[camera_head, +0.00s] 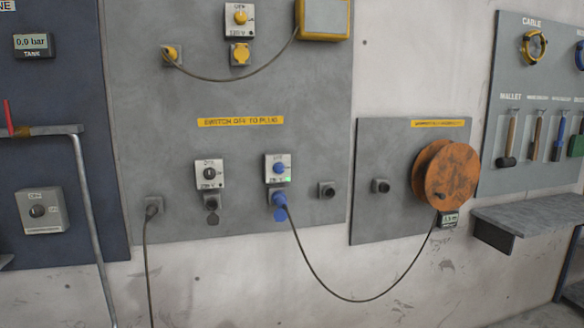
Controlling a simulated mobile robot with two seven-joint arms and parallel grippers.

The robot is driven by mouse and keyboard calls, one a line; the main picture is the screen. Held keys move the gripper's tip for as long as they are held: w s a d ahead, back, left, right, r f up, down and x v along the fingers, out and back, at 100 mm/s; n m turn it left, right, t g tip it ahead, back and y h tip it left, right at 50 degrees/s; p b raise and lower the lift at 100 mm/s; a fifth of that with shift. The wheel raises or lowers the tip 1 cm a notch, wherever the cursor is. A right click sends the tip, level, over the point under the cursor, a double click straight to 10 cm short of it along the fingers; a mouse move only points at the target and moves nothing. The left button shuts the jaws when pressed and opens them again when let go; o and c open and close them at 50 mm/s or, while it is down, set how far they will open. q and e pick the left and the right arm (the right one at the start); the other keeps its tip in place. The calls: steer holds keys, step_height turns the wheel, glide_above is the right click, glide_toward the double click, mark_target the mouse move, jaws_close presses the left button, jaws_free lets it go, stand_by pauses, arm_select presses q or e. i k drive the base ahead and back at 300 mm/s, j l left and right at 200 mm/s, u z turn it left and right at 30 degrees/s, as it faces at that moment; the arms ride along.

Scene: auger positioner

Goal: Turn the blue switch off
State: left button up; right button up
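The blue switch (279,168) is a round blue knob on a light grey box, on the large grey wall panel right of its middle. A small green light (287,179) glows at the box's lower right. A blue plug (280,206) sits in the socket directly below it, with a dark cable (330,291) running from it to the orange reel. The knob's exact pointing direction is too small to read. Neither of my grippers shows in the head view.
A similar switch box with a black knob (210,173) is left of the blue one. A yellow switch (240,17) is above. The orange cable reel (446,175) and a grey shelf (530,212) stick out at right. A metal pipe (90,210) stands at left.

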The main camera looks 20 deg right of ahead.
mark_target(279, 168)
steer(key=i+l, duration=0.15)
steer(key=l, duration=0.2)
steer(key=i+l, duration=0.2)
steer(key=l, duration=0.15)
steer(key=i+l, duration=0.15)
steer(key=l, duration=0.2)
